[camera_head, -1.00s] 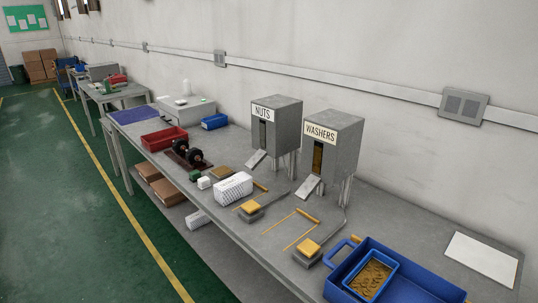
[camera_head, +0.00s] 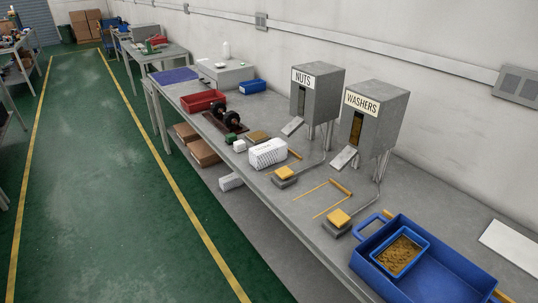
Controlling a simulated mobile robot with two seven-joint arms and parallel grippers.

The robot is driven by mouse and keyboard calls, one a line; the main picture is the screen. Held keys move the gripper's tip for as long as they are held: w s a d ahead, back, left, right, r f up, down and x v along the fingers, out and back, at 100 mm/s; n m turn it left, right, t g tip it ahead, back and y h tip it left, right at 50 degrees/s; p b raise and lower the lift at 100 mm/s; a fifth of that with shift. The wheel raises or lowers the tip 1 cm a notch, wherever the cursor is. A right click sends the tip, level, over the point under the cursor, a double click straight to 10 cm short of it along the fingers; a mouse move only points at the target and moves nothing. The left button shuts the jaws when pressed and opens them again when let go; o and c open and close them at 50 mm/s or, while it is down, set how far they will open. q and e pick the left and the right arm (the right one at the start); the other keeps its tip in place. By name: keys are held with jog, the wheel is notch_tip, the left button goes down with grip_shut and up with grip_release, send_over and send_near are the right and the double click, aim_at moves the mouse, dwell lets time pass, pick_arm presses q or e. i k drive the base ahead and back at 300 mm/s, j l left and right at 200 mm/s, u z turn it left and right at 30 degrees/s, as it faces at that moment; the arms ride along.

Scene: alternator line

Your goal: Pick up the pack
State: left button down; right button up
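A white pack with a fine dark pattern (camera_head: 268,153) lies on the grey workbench (camera_head: 318,240), near its front edge at mid-length. A small yellow-topped pedal-like block (camera_head: 285,174) is just to its right, and a small white block (camera_head: 240,146) is to its left. Another white pack-like item (camera_head: 230,182) is lower down, below the bench top. Neither of my grippers is in view, so nothing is seen touching the pack.
Grey NUTS (camera_head: 316,95) and WASHERS (camera_head: 372,118) dispensers stand behind. A blue tray (camera_head: 440,270) with a smaller filled bin (camera_head: 428,248) sits at the right. A red bin (camera_head: 203,101) is farther left. The green floor (camera_head: 120,210) along the bench is clear.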

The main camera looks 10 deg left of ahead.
aim_at(261, 156)
jog(key=i+j, duration=0.2)
jog(key=j, duration=0.15)
jog(key=i+j+z, duration=0.1)
jog(key=j, duration=0.25)
jog(key=i+j+z, duration=0.1)
jog(key=j, duration=0.25)
jog(key=i+j, duration=0.25)
jog(key=j, duration=0.15)
jog(key=i+j+z, duration=0.1)
jog(key=j, duration=0.25)
jog(key=i+j, duration=0.2)
jog(key=j, duration=0.2)
jog(key=i+j+z, duration=0.1)
jog(key=j, duration=0.3)
jog(key=i+j+z, duration=0.1)
jog(key=j, duration=0.3)
jog(key=i, duration=0.05)
